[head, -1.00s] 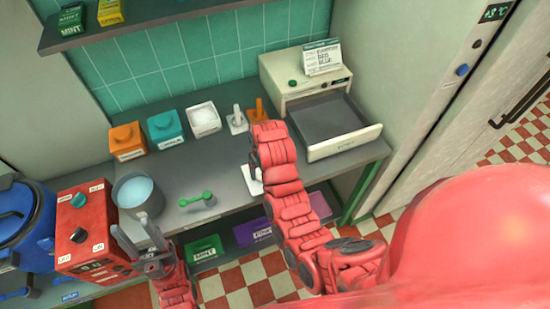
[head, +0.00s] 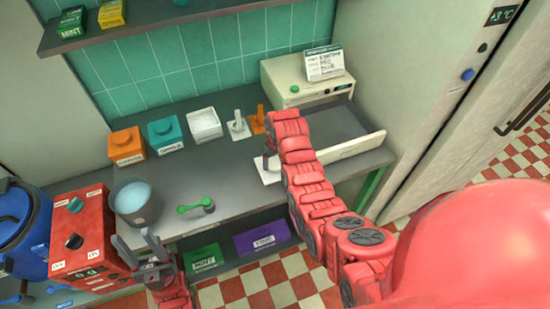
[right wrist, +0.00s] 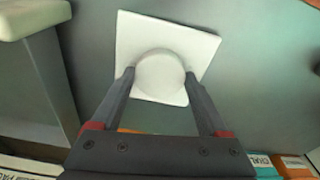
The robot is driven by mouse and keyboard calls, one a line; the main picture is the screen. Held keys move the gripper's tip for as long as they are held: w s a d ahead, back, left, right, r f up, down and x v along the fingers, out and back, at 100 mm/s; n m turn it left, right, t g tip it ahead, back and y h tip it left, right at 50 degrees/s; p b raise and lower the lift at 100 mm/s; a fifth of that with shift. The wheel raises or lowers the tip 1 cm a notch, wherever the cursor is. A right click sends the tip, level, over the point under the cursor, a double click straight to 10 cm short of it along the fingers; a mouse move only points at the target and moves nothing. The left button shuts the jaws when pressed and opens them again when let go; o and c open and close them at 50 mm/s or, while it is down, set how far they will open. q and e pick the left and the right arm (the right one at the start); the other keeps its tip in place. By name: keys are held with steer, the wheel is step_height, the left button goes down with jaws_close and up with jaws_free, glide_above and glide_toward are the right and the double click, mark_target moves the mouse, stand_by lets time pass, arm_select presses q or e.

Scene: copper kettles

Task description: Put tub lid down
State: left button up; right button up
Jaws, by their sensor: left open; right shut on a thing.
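The tub lid (head: 266,175) is a white square plate, partly hidden by my right arm in the head view. In the right wrist view, the lid (right wrist: 207,48) has a round white knob between my fingers. My right gripper (right wrist: 159,75) is shut on that knob. The lid is over the grey counter, left of the open drawer; I cannot tell whether it touches the counter. A white open tub (head: 204,124) with white contents stands at the back of the counter. My left gripper (head: 142,242) is open and empty near the counter's front edge, below the pot.
Clear counter lies between scoop and lid.

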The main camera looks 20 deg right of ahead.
steer(key=shift+f, duration=0.15)
steer(key=o, duration=1.3)
steer(key=shift+c, duration=0.2)
